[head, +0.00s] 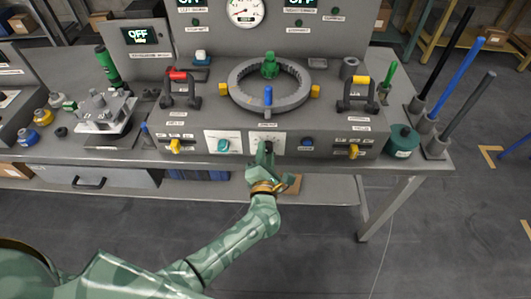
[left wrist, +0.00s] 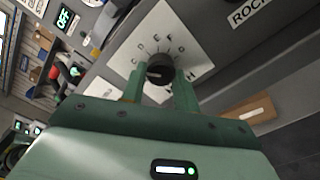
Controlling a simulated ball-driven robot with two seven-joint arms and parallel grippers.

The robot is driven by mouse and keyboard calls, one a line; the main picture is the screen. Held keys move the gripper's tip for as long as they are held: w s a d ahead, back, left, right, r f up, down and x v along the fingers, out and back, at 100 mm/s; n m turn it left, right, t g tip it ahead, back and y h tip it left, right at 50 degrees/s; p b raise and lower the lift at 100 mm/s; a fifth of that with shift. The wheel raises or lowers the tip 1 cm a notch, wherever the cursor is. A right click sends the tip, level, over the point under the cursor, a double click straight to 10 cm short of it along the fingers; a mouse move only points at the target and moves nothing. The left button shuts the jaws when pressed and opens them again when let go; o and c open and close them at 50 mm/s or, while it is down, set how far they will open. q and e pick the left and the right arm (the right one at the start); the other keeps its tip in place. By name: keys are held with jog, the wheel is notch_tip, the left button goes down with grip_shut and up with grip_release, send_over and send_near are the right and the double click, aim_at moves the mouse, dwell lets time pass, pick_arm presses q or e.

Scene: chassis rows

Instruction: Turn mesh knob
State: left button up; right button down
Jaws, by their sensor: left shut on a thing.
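A black round knob (left wrist: 160,70) sits on a white plate (left wrist: 190,50) marked with letters around a dial, including C, D, E, F and H. In the head view this plate (head: 279,137) is on the front face of the grey console, and the knob is mostly hidden by my gripper. I cannot read a mesh label. My left gripper (head: 265,154) reaches up to the plate from below. In the left wrist view its two green fingers (left wrist: 160,84) are on either side of the knob, shut on it. My right gripper is not in view.
Left of the knob is another white plate with a teal knob (head: 223,144). A blue button (head: 307,143) and a yellow lever (head: 353,152) are to the right. Another yellow lever (head: 175,146) is at left. A grey ring (head: 236,95) with handles beside it stands above.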

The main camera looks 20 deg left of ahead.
pick_arm(q)
jog(key=shift+f, duration=0.1)
jog(key=o, duration=1)
jog(key=shift+s, duration=0.1)
jog(key=p+v, duration=0.1)
jog(key=v, duration=1.5)
jog(key=shift+d, duration=0.1)
